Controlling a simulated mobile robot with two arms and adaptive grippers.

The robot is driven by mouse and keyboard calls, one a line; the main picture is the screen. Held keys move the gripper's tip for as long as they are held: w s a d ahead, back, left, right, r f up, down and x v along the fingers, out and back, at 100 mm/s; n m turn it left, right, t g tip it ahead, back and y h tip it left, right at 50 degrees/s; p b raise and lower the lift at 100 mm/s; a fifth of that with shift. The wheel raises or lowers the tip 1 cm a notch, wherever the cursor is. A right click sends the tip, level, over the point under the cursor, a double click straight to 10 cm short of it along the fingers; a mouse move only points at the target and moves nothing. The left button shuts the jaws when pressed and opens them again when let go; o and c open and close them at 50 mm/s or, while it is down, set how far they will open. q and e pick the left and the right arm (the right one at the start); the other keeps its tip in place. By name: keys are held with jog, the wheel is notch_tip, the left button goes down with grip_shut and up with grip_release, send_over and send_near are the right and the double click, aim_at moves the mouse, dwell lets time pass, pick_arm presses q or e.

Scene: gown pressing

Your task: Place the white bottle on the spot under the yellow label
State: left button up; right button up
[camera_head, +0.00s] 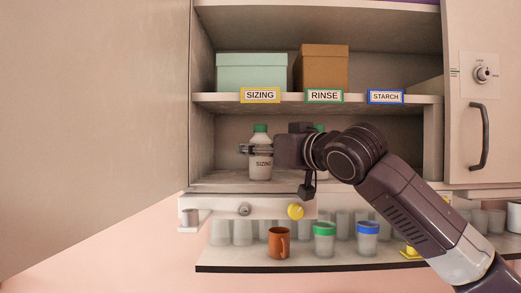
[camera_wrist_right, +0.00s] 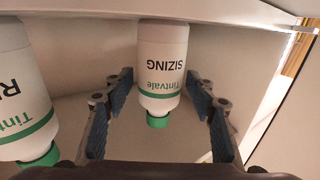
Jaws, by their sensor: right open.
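The white bottle (camera_head: 260,170) with a green cap and the word SIZING stands upright on the lower cabinet shelf, below the yellow-framed SIZING label (camera_head: 260,95). My right gripper (camera_head: 257,149) is around its upper part in the head view. In the right wrist view the bottle (camera_wrist_right: 162,60) appears upside down between the two open fingers, with a gap on both sides. A second white bottle (camera_wrist_right: 18,90), marked with R and green print, stands beside it; in the head view it is mostly hidden behind my gripper, with its green cap (camera_head: 319,128) showing. My left gripper is out of view.
A green-framed RINSE label (camera_head: 324,96) and a blue-framed STARCH label (camera_head: 386,97) are on the same shelf edge. A mint box (camera_head: 251,72) and a brown box (camera_head: 321,70) sit above.

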jog(key=shift+d+r, duration=0.1)
jog(key=shift+r, duration=0.05)
jog(key=b+v, duration=0.5)
jog(key=v, duration=0.6)
jog(key=shift+s+d, duration=0.1)
jog(key=shift+s, duration=0.35)
